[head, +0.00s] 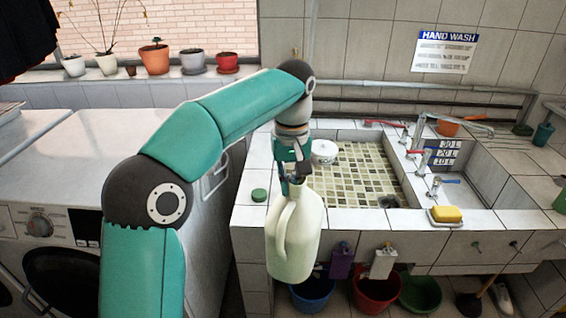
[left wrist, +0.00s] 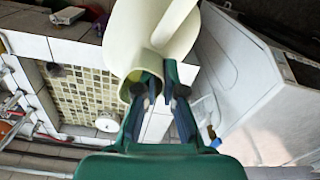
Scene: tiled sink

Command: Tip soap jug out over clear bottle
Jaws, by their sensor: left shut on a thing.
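The soap jug (head: 296,240) is cream with a loop handle and hangs nearly upright, slightly tilted, in front of the tiled sink's left front corner. My left gripper (head: 293,180) is shut on it at the top, by the neck. In the left wrist view the jug (left wrist: 128,30) shows its open mouth, and the fingers of my left gripper (left wrist: 158,92) are at the rim; one seems to lie inside the opening. I cannot make out a clear bottle in either view; the jug and arm hide part of the sink edge. My right gripper is out of view.
A green cap (head: 259,194) lies on the sink's left ledge, and a white round dish (head: 323,151) stands behind the gripper. A yellow sponge (head: 447,214) sits on the front ledge. Buckets (head: 377,291) stand below. A white washing machine (head: 60,190) is at left.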

